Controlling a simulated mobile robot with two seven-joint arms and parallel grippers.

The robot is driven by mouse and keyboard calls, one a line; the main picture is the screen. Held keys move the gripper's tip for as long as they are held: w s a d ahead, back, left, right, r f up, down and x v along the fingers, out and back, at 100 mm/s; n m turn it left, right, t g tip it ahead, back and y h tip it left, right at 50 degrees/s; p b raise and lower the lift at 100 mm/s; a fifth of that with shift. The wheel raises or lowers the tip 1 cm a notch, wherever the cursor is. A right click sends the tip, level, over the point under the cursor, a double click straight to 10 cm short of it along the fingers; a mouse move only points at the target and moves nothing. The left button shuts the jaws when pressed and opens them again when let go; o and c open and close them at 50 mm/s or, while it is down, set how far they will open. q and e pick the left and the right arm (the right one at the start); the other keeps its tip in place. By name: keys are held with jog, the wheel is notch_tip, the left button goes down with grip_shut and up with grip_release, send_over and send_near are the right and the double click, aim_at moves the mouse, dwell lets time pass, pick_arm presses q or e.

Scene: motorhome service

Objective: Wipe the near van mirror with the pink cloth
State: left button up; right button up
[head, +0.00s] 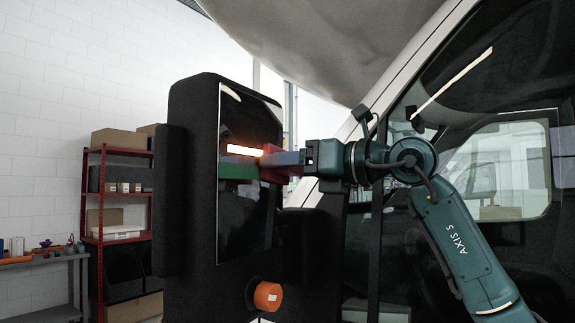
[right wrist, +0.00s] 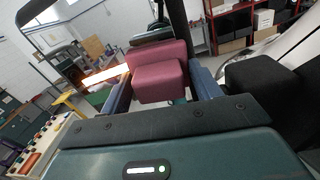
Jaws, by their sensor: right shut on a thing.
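The near van mirror (head: 195,200) has a tall black housing with a dark reflective glass (head: 240,215), in the middle of the head view. My right gripper (head: 285,163) reaches in from the right to the upper half of the glass. It is shut on the pink cloth (head: 269,176), a folded block between its blue fingers. The cloth (right wrist: 158,82) shows clearly in the right wrist view, with a pink shape just beyond it that looks like its reflection. The cloth is at or very close to the glass; contact cannot be told. My left gripper is not in view.
An orange round part (head: 268,296) sits low in front of the mirror. The van's side window (head: 505,165) and slanted pillar are behind my right arm. A red shelf (head: 97,200) with boxes and a workbench (head: 45,262) stand far left. Free room lies left of the mirror.

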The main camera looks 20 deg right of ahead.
jog(key=shift+s+d+f, duration=0.1)
jog(key=shift+s+d, duration=0.15)
jog(key=shift+b+v, duration=0.95)
jog(key=shift+v, duration=1.65)
jog(key=v, duration=0.3)
jog(key=shift+b, duration=0.35)
